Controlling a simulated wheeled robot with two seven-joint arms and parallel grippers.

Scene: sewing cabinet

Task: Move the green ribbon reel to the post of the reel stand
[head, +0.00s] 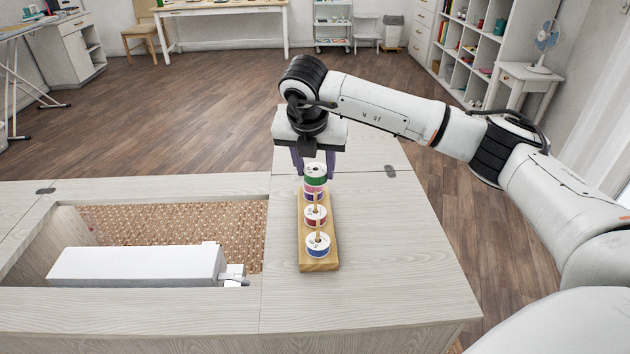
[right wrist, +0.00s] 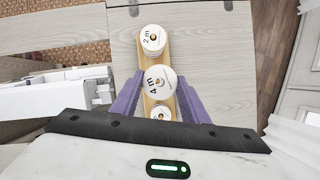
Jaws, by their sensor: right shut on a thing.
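The green ribbon reel (head: 315,181), with a white top, is held between the purple fingers of my right gripper (head: 314,170). In the right wrist view the held reel (right wrist: 160,82) shows its white face marked "4 m" between the fingers (right wrist: 158,95). The wooden reel stand (head: 319,266) lies below on the cabinet top. Whether the green reel touches a post or the purple reel, I cannot tell. My left gripper is not in view.
A white sewing machine (head: 135,266) lies in the cabinet's opening, left of the stand. The pale cabinet top (head: 390,275) is clear to the right of the stand. A small table with a fan (head: 546,40) stands far off at the right.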

